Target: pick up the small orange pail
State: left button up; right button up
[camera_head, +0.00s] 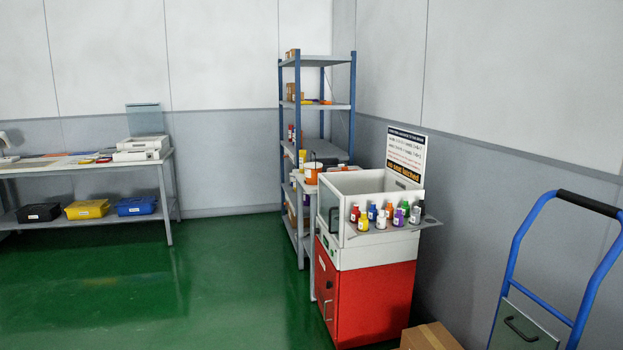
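The small orange pail (312,174) stands on a grey side table (307,187), between the blue shelf rack and the red-and-white machine. It is small and far off in the head view. A thin dark handle shows above its rim. The machine's white box partly hides the table and may cover the pail's lower right edge. Neither of my grippers is in view.
The red-and-white machine (368,290) carries a ledge of several coloured bottles (390,224). A blue hand truck (522,238) and a cardboard box (432,337) stand at the right. A workbench (168,199) is at the left. The green floor (150,290) is clear.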

aim_at(312, 169)
jog(key=i+j+u, duration=0.2)
jog(key=i, duration=0.15)
jog(key=i+u, duration=0.2)
jog(key=i, duration=0.2)
jog(key=i+u, duration=0.2)
jog(key=i, duration=1.2)
jog(key=i+z, duration=0.2)
jog(key=i, duration=0.2)
jog(key=i+j+z, duration=0.2)
jog(key=i, duration=0.15)
jog(key=i+j+z, duration=0.2)
jog(key=i, duration=0.2)
jog(key=i+j+z, duration=0.1)
jog(key=z, duration=0.3)
jog(key=i+j+z, duration=0.25)
jog(key=z, duration=0.15)
jog(key=i+j+z, duration=0.2)
jog(key=z, duration=0.2)
jog(key=i+j+z, duration=0.15)
jog(key=j+z, duration=0.25)
jog(key=i+j+z, duration=0.15)
jog(key=j+z, duration=0.8)
jog(key=j, duration=0.15)
